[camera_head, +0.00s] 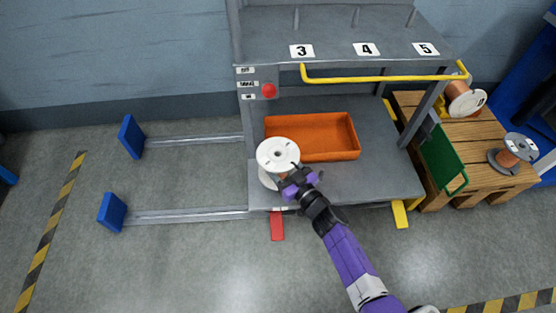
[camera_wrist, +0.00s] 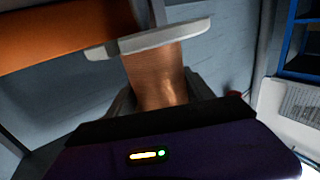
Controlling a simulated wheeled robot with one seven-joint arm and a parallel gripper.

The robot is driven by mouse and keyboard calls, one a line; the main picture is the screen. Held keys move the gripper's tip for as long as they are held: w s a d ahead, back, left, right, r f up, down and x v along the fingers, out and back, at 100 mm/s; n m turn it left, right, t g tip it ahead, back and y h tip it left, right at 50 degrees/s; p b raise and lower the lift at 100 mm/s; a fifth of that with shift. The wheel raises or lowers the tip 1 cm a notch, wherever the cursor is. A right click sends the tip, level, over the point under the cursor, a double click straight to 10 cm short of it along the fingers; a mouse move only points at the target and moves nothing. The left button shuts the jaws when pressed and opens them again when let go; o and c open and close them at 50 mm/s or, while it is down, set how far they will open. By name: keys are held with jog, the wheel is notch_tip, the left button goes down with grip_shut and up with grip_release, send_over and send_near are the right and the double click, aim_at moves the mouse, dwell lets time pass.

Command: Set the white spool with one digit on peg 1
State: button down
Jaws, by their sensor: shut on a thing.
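A white spool (camera_head: 278,153) with copper winding is held upright at the front left of the grey rack's lower shelf in the head view. My gripper (camera_head: 296,182) is shut on it from the front right. In the wrist view the copper winding (camera_wrist: 160,72) shows between the fingers, with a white flange (camera_wrist: 150,40) beyond it. I cannot read a digit on this spool. I cannot tell whether its lower flange touches the shelf. Pegs stand on the upper shelf above labels 3 (camera_head: 301,51), 4 (camera_head: 366,49) and 5 (camera_head: 426,48). Peg 1 is not in view.
An orange tray (camera_head: 335,122) lies on the lower shelf behind the spool. A yellow bar (camera_head: 385,79) crosses the upper shelf's front. A wooden pallet (camera_head: 480,135) at right bears a white-flanged spool (camera_head: 466,101) and a grey spool (camera_head: 513,150). Floor rails (camera_head: 190,215) run left.

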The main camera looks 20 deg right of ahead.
aim_at(283, 179)
jog(key=shift+f+b, duration=0.75)
jog(key=shift+f, duration=0.2)
jog(key=shift+f, duration=0.35)
dwell(0.6)
jog(key=shift+f+b, duration=0.65)
jog(key=shift+f, duration=0.55)
jog(key=shift+f, duration=0.65)
dwell(0.3)
jog(key=shift+c, duration=1.5)
grip_release()
jog(key=p+v, duration=0.3)
jog(key=v, duration=0.4)
jog(key=shift+s+r, duration=0.1)
jog(key=shift+s+d, duration=0.1)
jog(key=shift+s, duration=0.25)
